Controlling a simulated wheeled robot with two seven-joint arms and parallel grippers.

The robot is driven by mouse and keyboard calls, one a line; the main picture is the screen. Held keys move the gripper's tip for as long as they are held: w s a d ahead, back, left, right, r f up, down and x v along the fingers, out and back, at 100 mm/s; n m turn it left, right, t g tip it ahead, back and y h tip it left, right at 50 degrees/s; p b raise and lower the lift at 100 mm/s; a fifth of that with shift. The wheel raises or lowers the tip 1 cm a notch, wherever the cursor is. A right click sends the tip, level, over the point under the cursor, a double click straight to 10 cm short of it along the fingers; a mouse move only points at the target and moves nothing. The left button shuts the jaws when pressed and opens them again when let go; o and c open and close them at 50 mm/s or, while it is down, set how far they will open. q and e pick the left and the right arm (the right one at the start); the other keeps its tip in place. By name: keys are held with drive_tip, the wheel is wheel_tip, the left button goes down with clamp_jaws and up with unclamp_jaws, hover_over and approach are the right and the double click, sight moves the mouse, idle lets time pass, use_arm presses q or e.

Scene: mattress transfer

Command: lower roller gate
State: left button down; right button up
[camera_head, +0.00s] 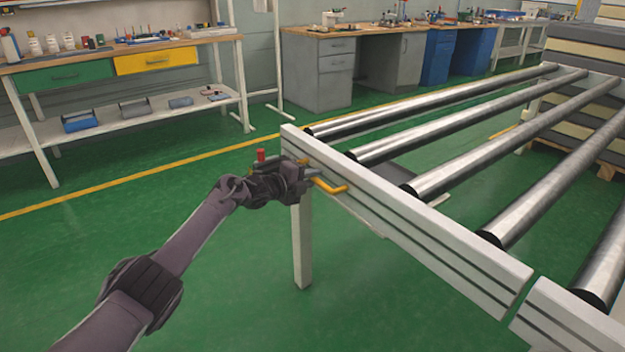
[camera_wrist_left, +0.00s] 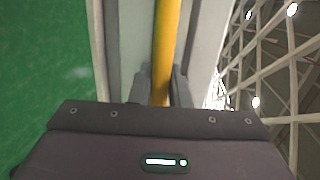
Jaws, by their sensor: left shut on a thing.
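The roller conveyor has a pale side rail (camera_head: 430,235) with long metal rollers (camera_head: 480,165) behind it. A yellow handle (camera_head: 331,187) sticks out at the rail's near-left end. My left gripper (camera_head: 308,178) is at that end of the rail, beside the handle. In the left wrist view the yellow bar (camera_wrist_left: 165,50) runs down between the two dark fingers of my left gripper (camera_wrist_left: 161,85), which is shut on it. A red knob (camera_head: 261,155) shows just above the gripper. The right gripper is not in view.
A workbench (camera_head: 110,52) with a green and a yellow drawer stands at the left. Desks (camera_head: 330,70) line the back wall. Stacked mattresses (camera_head: 585,50) are at the far right. A conveyor leg (camera_head: 301,245) stands below the rail; green floor is clear around my left arm.

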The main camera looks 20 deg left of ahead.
use_arm(q)
drive_tip(key=shift+s+d+f, duration=0.15)
drive_tip(key=shift+s+f, duration=0.05)
drive_tip(key=shift+f, duration=0.55)
drive_tip(key=c, duration=1.4)
unclamp_jaws()
drive_tip(key=shift+w, duration=0.1)
drive_tip(key=shift+w+r, duration=0.1)
drive_tip(key=shift+r, duration=0.1)
drive_tip(key=shift+s+a+r, duration=0.1)
drive_tip(key=shift+s+a, duration=0.2)
drive_tip(key=p+v, duration=0.2)
drive_tip(key=v, duration=0.5)
drive_tip(key=shift+p, duration=0.3)
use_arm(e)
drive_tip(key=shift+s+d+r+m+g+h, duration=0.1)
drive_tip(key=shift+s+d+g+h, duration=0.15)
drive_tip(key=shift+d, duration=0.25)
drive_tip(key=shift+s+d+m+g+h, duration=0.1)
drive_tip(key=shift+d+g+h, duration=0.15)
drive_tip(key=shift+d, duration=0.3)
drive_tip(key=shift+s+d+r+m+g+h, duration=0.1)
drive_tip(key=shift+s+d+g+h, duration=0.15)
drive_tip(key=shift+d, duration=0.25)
use_arm(q)
drive_tip(key=shift+d, duration=0.15)
